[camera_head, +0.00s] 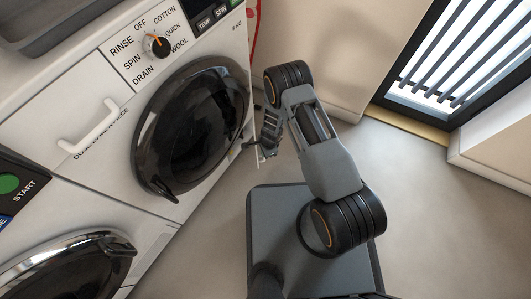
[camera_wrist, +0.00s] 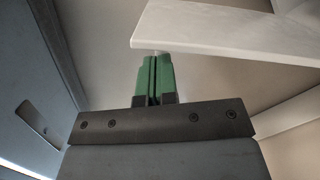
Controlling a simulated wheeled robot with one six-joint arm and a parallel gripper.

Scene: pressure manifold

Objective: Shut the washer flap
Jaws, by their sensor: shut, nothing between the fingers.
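The washer (camera_head: 105,165) has a white front with a dark round door (camera_head: 192,125), which looks closed. A pale, thin-edged panel (camera_wrist: 225,32), probably the washer flap, juts across the upper right of the wrist view. In the head view only a thin pale sliver (camera_head: 257,155) shows beside my gripper; the rest of the flap is hidden. My gripper (camera_head: 266,147) is low at the right of the washer door. Its green fingers (camera_wrist: 155,62) are together and empty, with the tips close to the panel's left end. I cannot tell whether they touch it.
A second machine with a round door (camera_head: 70,268) and green start button (camera_head: 9,183) stands at lower left. A drawer handle (camera_head: 88,127) sticks out of the washer front. The floor (camera_head: 430,190) is clear at right, below a slatted window (camera_head: 460,55).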

